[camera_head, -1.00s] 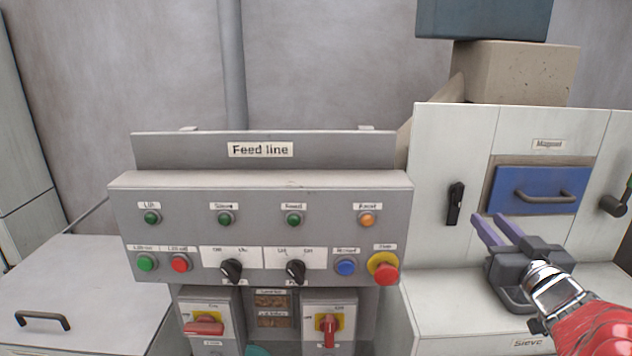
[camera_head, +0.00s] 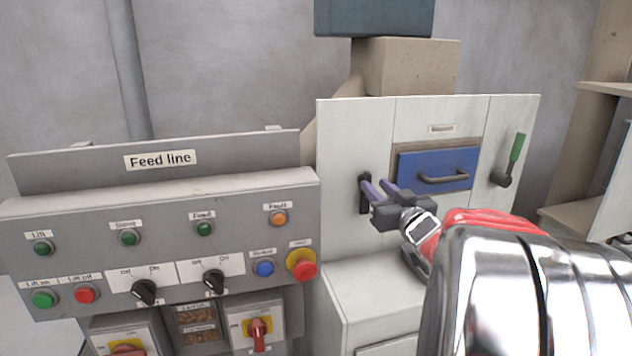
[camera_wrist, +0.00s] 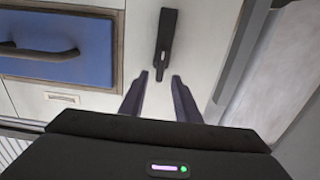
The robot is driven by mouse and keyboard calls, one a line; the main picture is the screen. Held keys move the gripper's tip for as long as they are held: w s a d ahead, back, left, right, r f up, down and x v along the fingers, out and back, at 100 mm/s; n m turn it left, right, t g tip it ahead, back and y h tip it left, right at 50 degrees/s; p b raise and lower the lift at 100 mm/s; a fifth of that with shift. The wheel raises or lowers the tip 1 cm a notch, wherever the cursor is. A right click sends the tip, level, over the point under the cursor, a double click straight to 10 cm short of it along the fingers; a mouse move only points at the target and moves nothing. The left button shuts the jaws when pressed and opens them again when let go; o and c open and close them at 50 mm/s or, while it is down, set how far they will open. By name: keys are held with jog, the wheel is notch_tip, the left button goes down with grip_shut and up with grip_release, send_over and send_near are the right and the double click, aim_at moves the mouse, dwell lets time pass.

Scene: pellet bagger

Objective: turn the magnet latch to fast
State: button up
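The black magnet latch (camera_head: 364,205) is an upright narrow handle on the white panel, left of the blue magnet drawer (camera_head: 432,165). My gripper (camera_head: 374,183) is in front of it, and its fingers hide part of the latch. In the wrist view the latch (camera_wrist: 167,40) lies straight ahead of my gripper (camera_wrist: 159,75). The two purple fingers are apart, one on each side of the latch's near end as seen. I cannot tell whether they touch it. The drawer's face and grey handle also show in the wrist view (camera_wrist: 55,40).
A green-handled lever (camera_head: 513,155) is right of the drawer. The grey Feed line panel (camera_head: 160,200) with buttons and knobs stands at the left. A white ledge (camera_head: 375,295) juts out below the latch. The wall around the latch is flat.

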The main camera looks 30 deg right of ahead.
aim_at(369, 181)
jog(key=shift+x, duration=1.9)
grip_shut()
